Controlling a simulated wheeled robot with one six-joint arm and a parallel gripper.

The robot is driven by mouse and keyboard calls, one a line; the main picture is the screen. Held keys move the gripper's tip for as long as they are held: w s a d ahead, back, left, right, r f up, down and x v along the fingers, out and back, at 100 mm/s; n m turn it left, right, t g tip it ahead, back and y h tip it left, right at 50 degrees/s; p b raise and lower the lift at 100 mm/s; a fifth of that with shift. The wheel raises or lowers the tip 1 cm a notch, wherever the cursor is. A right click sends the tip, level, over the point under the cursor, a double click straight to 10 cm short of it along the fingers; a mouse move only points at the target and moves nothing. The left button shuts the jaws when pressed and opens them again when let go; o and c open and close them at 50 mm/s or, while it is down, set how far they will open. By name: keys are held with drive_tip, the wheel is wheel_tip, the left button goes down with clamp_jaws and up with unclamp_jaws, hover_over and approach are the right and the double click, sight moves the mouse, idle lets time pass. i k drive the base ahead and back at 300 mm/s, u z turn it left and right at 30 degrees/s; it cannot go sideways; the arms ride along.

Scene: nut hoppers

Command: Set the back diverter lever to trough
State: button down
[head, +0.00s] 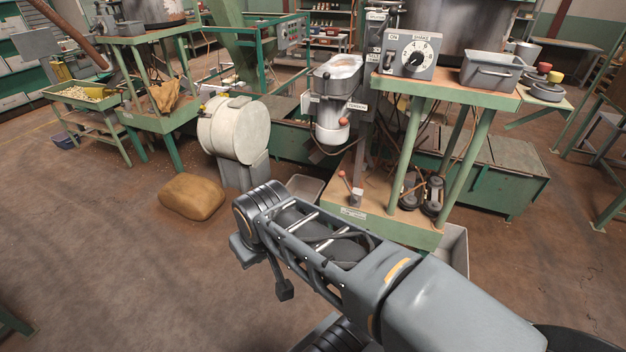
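Two red-knobbed levers show in the middle of the head view. The upper lever (343,121) is beside the spout under a grey hopper (338,72), close to a small white label whose words I cannot read for sure. The lower lever (342,174) rises from a small mount on the lower shelf of a green stand and tilts left. I cannot tell which is the back diverter lever, nor its setting. My arm crosses the lower right and middle of the view, below and in front of the stand. I cannot make out its fingertips or whether the gripper is open.
The green stand (450,90) carries a dial box (408,54) and a grey tray (491,71). A grey bin (453,250) stands at its foot. A white drum (233,128) and a brown sack (191,196) are to the left. The floor at front left is clear.

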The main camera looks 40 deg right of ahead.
sight(355, 200)
drive_tip(key=z, duration=0.05)
drive_tip(key=i, duration=1.1)
drive_tip(key=z, duration=0.7)
